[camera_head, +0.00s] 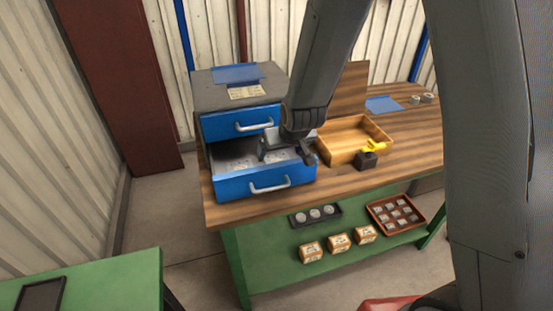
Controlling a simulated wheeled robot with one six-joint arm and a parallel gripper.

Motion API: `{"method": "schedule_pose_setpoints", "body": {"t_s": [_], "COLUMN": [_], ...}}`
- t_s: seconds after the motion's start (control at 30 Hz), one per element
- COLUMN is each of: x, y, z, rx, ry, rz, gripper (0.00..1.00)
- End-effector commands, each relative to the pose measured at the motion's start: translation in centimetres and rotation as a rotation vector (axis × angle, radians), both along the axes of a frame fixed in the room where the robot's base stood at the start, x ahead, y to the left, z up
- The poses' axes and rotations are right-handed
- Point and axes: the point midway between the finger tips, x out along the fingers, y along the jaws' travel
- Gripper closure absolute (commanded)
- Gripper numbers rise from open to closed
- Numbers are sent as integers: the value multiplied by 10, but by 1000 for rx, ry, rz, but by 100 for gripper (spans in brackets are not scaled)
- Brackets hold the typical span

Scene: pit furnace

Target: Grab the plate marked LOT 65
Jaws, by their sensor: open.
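The lower blue drawer (232,188) of the small cabinet is pulled out. Pale plates (240,164) with dark marks lie flat inside it. Their marks are too small to read, so I cannot tell which is LOT 65. My gripper (286,154) is open over the right part of the drawer, fingers pointing down. It hides part of the drawer's inside. I cannot tell how high it is above the plates.
The upper blue drawer (220,126) is shut. A wooden tray (335,157) and a dark block with a yellow top (367,158) stand right of the drawer on the wooden bench (390,172). Small boxes (338,243) and trays sit on the green shelf below.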

Motion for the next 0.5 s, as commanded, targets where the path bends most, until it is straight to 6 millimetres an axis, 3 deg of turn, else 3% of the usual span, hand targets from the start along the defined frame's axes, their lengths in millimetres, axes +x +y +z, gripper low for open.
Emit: {"method": "schedule_pose_setpoints", "body": {"t_s": [0.3,0.5], "x": [15,21], "y": [6,7], "z": [-29,-38], "rx": [-1,-1], "ry": [3,0], "rz": [2,3], "gripper": [16,16]}}
